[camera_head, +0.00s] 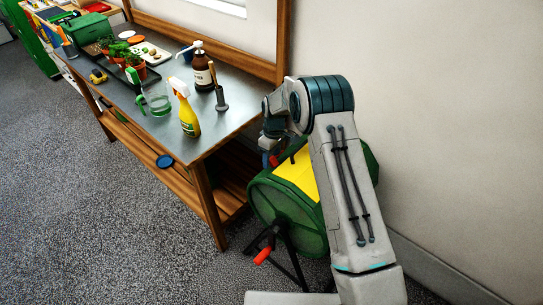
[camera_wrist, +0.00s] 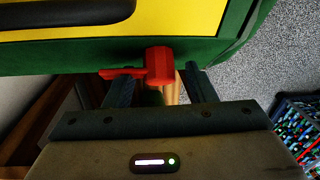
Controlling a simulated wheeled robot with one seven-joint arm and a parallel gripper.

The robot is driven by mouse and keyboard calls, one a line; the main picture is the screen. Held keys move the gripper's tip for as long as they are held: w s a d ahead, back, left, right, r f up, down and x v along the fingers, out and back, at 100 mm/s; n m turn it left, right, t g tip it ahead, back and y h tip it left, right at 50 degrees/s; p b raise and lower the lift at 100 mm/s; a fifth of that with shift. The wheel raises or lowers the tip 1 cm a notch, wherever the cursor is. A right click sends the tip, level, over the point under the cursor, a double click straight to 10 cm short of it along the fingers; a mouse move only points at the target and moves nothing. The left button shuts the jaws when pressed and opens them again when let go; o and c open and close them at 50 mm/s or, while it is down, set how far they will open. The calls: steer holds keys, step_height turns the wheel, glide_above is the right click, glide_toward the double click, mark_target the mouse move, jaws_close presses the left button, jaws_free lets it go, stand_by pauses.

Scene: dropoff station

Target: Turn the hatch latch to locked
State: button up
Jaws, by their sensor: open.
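The red hatch latch (camera_wrist: 158,66) shows in the wrist view at the edge of the yellow hatch (camera_wrist: 190,18), against the green drum (camera_wrist: 60,58). A thin red arm of the latch points left from its thicker knob. My gripper (camera_wrist: 160,86) is open, with one finger on each side of the knob; I cannot tell whether either touches it. In the head view the drum (camera_head: 288,215) and hatch (camera_head: 298,172) are partly hidden by my arm. A bit of red (camera_head: 273,160) shows there near my gripper, which is mostly hidden.
A black handle (camera_wrist: 65,13) lies across the hatch. A red crank grip (camera_head: 263,256) sticks out low on the drum. A workbench (camera_head: 165,140) with a yellow spray bottle (camera_head: 187,118) and a brown pump bottle (camera_head: 203,72) stands left. A dark crate (camera_wrist: 298,120) is at right.

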steer(key=c, duration=1)
steer(key=shift+o, duration=0.2)
steer(key=shift+f+b, duration=0.1)
steer(key=shift+b, duration=0.3)
steer(key=m+t+b, duration=0.1)
steer(key=b, duration=0.1)
steer(key=m+t+h+b, duration=0.1)
steer(key=b, duration=0.1)
steer(key=shift+s+a+f+m+h+b, duration=0.15)
steer(key=shift+a+f+m+h+b, duration=0.05)
steer(key=shift+m+h+b, duration=0.1)
steer(key=m+h+b, duration=0.1)
steer(key=b, duration=0.1)
steer(key=m+t+h+b, duration=0.1)
steer(key=b, duration=0.1)
steer(key=m+t+h+b, duration=0.1)
steer(key=m+b, duration=0.1)
steer(key=shift+s+a+f, duration=0.1)
steer(key=shift+s+a, duration=0.05)
steer(key=shift+a, duration=0.1)
steer(key=m+h+b, duration=0.1)
steer(key=b, duration=0.1)
steer(key=m+t+h+b, duration=0.1)
steer(key=m+h+b, duration=0.1)
steer(key=shift+a+m+b, duration=0.15)
steer(key=shift+m+b, duration=0.15)
steer(key=shift+b, duration=0.05)
steer(key=shift+m+h+b, duration=1.3)
steer(key=shift+m+h, duration=0.3)
steer(key=shift+m, duration=0.2)
